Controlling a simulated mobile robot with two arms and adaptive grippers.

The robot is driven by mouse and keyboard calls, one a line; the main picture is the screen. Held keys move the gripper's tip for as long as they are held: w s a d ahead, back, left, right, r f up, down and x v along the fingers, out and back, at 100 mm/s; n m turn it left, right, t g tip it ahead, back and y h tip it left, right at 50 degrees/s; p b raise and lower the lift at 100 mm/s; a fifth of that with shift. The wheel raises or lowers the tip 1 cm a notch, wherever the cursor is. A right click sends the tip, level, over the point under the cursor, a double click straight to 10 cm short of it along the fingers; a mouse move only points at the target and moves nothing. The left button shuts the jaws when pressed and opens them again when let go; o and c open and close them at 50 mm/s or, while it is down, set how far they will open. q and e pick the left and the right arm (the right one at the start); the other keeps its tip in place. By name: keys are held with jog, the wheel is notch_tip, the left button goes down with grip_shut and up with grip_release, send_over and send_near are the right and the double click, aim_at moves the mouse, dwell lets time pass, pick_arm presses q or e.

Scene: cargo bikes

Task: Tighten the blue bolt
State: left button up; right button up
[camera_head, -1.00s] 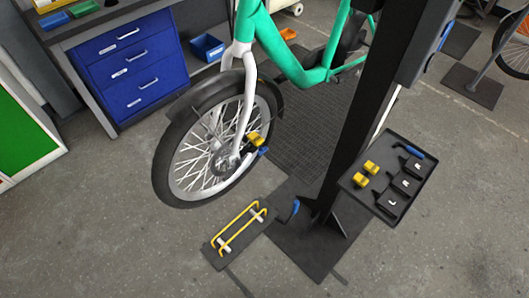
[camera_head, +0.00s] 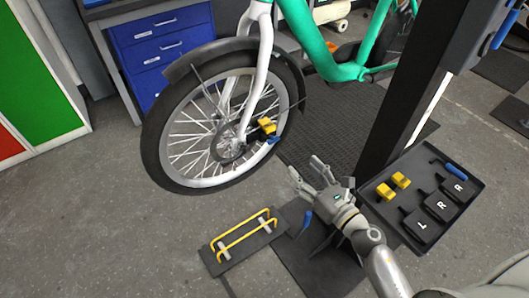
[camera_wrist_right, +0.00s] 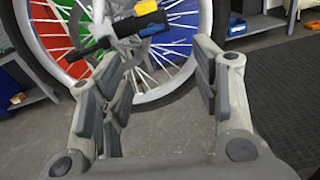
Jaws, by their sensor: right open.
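A small blue part, which seems to be the blue bolt (camera_head: 273,140), sits at the wheel hub just below a yellow part (camera_head: 267,126). In the right wrist view the blue part (camera_wrist_right: 152,30) shows under the yellow part (camera_wrist_right: 146,8), at the top and beyond the fingers, beside a black part. My right gripper (camera_head: 306,168) is open and empty, to the lower right of the hub and apart from it. It also shows open in the right wrist view (camera_wrist_right: 155,68). My left gripper is out of view.
A black tray (camera_head: 398,225) with yellow parts, black pads and a blue-handled piece is to the right, by the black stand post (camera_head: 415,90). A yellow-railed floor stand (camera_head: 243,240) lies below the front wheel (camera_head: 158,150). Open floor is at the left.

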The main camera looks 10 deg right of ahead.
aim_at(275, 141)
jog(key=shift+n+y, duration=0.3)
jog(key=shift+n, duration=0.5)
jog(key=x, duration=0.3)
jog(key=r+p+x, duration=0.1)
jog(key=x, duration=0.2)
jog(key=p+x, duration=0.1)
jog(key=x, duration=0.2)
jog(key=shift+w+a+r, duration=0.15)
jog(key=shift+w+a, duration=0.15)
jog(key=shift+a, duration=0.1)
jog(key=shift+w+a, duration=0.25)
jog(key=shift+w, duration=0.4)
jog(key=c, duration=1)
